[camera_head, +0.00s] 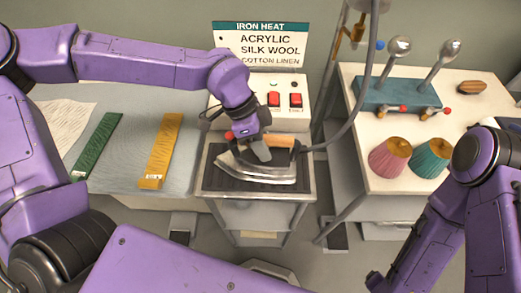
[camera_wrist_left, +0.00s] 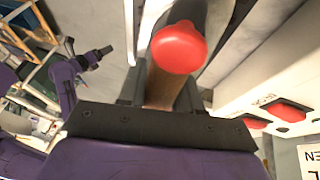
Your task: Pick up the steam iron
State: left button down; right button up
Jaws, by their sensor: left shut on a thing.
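The steam iron (camera_head: 258,172) has a silver body, a wooden handle and a red knob. It sits on the dark pad of a small stand (camera_head: 207,180) in the middle of the head view. My left gripper (camera_head: 262,151) reaches down over it and is shut on its handle. In the left wrist view the wooden handle (camera_wrist_left: 160,88) lies between the fingers, with the red knob (camera_wrist_left: 178,47) close to the camera. I cannot tell whether the soleplate touches the pad. My right arm is at the lower right; its gripper is not clearly visible.
A control box with red switches (camera_head: 273,98) and an iron heat sign (camera_head: 262,44) stands behind the iron. A grey hose (camera_head: 352,115) runs from the iron upward. Left is a table with green (camera_head: 97,146) and yellow strips (camera_head: 161,150). Right is a white table with cones (camera_head: 390,158).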

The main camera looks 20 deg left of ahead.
pick_arm(q)
jog(key=shift+r, duration=1.5)
jog(key=s+a+r+b, duration=0.4)
jog(key=s+a+r, duration=0.5)
jog(key=a+r, duration=0.1)
jog(key=shift+a+b, duration=0.35)
jog(key=shift+r, duration=0.1)
